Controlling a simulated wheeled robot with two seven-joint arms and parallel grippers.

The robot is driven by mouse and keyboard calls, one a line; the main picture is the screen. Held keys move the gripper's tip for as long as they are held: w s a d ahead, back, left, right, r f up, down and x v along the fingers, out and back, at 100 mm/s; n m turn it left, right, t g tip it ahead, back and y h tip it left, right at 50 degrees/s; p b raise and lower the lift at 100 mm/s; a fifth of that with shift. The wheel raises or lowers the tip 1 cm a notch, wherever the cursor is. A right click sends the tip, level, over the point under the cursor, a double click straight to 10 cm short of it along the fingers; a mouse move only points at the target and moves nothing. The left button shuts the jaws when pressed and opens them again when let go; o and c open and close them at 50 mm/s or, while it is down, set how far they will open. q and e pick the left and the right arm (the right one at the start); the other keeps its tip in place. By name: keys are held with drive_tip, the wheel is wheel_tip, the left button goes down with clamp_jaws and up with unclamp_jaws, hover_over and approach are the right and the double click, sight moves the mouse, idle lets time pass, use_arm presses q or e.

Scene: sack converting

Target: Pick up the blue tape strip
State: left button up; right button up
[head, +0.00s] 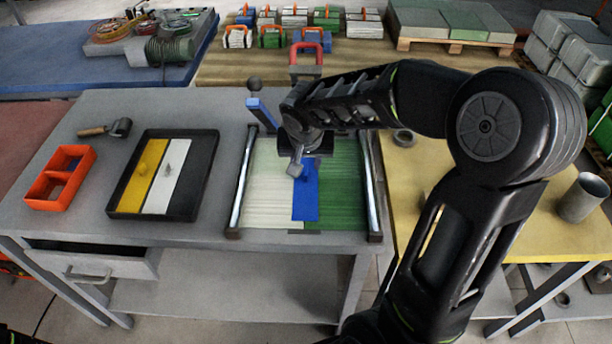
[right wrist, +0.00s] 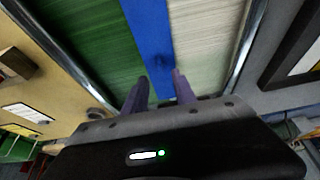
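The blue tape strip (head: 305,203) lies lengthwise over the seam between a cream sheet (head: 266,188) and a green sheet (head: 338,195). Its far end is hidden by my right gripper (head: 298,168). In the right wrist view the blue strip (right wrist: 150,25) runs between the two fingers of my right gripper (right wrist: 160,80), which are apart with nothing seen held. A small dark spot, a knob or a shadow, shows on the strip just ahead of the fingertips. My left gripper is not in view.
Metal rails (head: 372,190) flank the sheets. A black tray (head: 200,180) with yellow (head: 138,180) and white (head: 168,180) strips, an orange bin (head: 62,180) and a roller (head: 108,129) are left. A yellow-topped table (head: 520,225) with a metal cup (head: 583,198) stands right.

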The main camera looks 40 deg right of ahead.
sight(306, 171)
drive_tip(key=p+x, duration=0.1)
drive_tip(key=x, duration=0.4)
drive_tip(key=shift+f, duration=0.15)
drive_tip(key=shift+a, duration=0.1)
drive_tip(key=shift+c, duration=0.2)
idle(0.4)
clamp_jaws()
idle(0.4)
